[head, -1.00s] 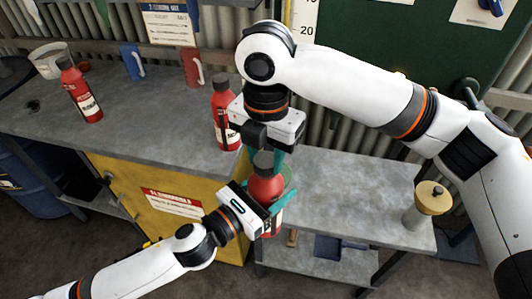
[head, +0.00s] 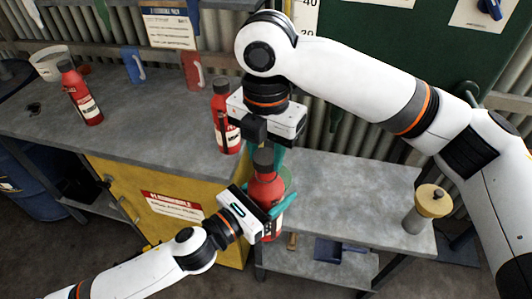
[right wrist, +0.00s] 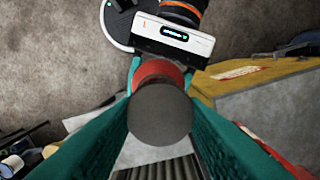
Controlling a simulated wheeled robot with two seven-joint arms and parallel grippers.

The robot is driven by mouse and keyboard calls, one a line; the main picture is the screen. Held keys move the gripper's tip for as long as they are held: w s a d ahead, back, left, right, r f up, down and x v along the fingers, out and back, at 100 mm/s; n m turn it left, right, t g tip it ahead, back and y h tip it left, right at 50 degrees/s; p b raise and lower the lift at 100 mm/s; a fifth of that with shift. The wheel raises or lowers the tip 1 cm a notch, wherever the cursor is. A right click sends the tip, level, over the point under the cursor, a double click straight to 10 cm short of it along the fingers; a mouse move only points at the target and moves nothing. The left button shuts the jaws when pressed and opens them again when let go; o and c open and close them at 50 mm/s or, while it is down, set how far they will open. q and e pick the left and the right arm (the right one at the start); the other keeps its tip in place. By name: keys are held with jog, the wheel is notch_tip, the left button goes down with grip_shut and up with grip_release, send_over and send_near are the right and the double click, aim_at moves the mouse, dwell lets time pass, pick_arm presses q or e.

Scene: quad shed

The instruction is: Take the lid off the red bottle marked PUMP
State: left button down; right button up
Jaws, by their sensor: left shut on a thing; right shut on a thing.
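A red bottle (head: 266,190) with a dark grey lid (head: 263,158) is held upright in front of the bench; its marking is too small to read. My left gripper (head: 274,208) is shut around the bottle's body from the lower left. My right gripper (head: 266,156) points down from above and is shut on the lid. In the right wrist view the lid (right wrist: 160,112) sits between the teal fingers, with the red bottle (right wrist: 158,70) behind it. I cannot tell whether there is a gap between lid and bottle.
Two other red bottles, one at the left (head: 80,95) and one near the middle (head: 226,122), stand on the grey bench (head: 150,135). A wooden-topped cylinder (head: 432,203) stands on the lower bench (head: 350,190) at right. A yellow cabinet (head: 125,180) is below.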

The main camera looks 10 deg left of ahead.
aim_at(266, 156)
jog(key=shift+r, duration=0.3)
jog(key=shift+r, duration=1.9)
